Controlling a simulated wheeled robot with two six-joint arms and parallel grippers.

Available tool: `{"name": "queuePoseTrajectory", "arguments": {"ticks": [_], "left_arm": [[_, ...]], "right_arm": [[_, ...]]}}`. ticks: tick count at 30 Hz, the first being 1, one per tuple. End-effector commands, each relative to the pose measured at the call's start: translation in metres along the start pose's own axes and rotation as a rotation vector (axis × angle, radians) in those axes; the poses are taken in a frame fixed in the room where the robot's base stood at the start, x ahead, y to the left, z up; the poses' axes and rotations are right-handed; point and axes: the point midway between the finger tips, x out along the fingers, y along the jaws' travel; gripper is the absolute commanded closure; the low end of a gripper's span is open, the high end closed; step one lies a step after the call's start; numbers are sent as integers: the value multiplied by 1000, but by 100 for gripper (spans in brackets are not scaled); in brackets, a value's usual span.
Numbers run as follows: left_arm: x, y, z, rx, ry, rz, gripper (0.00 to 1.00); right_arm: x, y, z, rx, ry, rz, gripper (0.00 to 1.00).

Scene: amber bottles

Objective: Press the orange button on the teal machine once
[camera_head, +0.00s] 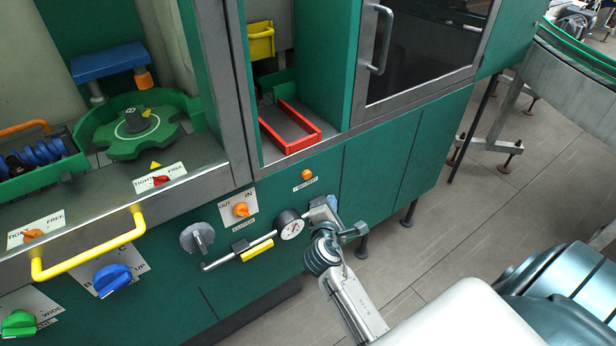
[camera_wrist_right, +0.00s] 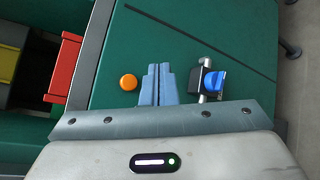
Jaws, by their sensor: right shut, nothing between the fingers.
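The teal machine (camera_head: 375,185) fills the left and middle of the head view. Its orange button (camera_head: 307,174) is a small round cap on the front panel, above a small label and below the red-edged tray. In the right wrist view the orange button (camera_wrist_right: 128,82) lies just left of my fingertips, uncovered. My right gripper (camera_head: 322,210) is below and slightly right of the button in the head view. Its pale blue fingers (camera_wrist_right: 158,84) are together and empty, beside the button in the picture; the gap to the panel cannot be judged. My left gripper is not in view.
The red tray (camera_head: 318,137) is above the button. A blue knob (camera_wrist_right: 215,82) is right of my fingers. Open floor (camera_head: 480,200) lies right.

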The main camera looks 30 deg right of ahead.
Motion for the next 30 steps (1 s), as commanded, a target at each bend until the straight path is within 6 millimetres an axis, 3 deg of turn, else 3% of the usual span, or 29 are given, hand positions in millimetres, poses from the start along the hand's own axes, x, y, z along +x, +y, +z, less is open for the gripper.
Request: {"name": "queuePoseTrajectory", "arguments": {"ticks": [15,30], "left_arm": [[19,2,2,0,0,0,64],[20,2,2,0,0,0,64]], "right_arm": [[47,34,-34,2,1,1,100],[56,41,-41,1,0,0,100]]}}
